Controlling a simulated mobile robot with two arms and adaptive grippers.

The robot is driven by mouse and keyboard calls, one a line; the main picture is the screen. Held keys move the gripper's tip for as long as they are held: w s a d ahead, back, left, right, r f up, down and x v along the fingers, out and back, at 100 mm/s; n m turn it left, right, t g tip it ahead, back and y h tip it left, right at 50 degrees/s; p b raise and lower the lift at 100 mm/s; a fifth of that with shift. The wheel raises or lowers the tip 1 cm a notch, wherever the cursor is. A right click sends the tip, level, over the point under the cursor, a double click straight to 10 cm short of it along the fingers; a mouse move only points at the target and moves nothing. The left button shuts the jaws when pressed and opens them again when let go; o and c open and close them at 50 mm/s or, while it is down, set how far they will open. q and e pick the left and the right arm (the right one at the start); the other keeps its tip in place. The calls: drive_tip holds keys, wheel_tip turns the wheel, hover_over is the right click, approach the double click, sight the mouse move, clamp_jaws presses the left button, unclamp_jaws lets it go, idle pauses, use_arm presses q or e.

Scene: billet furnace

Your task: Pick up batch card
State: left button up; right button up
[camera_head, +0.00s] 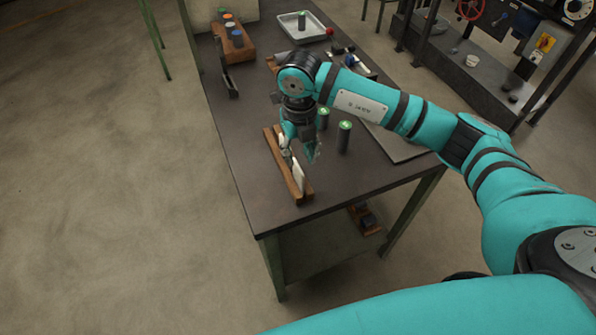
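A white card (298,174), which looks like the batch card, stands on edge in a long wooden holder (277,158) near the left edge of the workbench. A second pale piece (282,141) shows farther along the holder, partly behind my gripper. My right gripper (301,157) points down at the holder, close to the white card. Its fingers are spread apart, with nothing visibly held. Whether a finger touches the card cannot be told. My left gripper is out of view.
Two dark cylinders with green tops (344,137) stand right of my gripper, close to it. A flat dark plate (396,147) lies under my forearm. Farther back are a wooden block with coloured pieces (235,50) and a white tray (301,27). The bench's front end (340,201) is clear.

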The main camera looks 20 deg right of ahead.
sight(298, 167)
drive_tip(key=shift+s+f, duration=0.1)
drive_tip(key=shift+f, duration=0.45)
drive_tip(key=shift+f+p, duration=0.3)
drive_tip(key=shift+p, duration=0.1)
drive_tip(key=f+p, duration=0.1)
drive_tip(key=f, duration=0.2)
drive_tip(key=shift+a+f+p, duration=0.2)
drive_tip(key=shift+f+p, duration=0.15)
drive_tip(key=shift+p, duration=0.05)
drive_tip(key=shift+f, duration=0.5)
drive_tip(key=c, duration=0.7)
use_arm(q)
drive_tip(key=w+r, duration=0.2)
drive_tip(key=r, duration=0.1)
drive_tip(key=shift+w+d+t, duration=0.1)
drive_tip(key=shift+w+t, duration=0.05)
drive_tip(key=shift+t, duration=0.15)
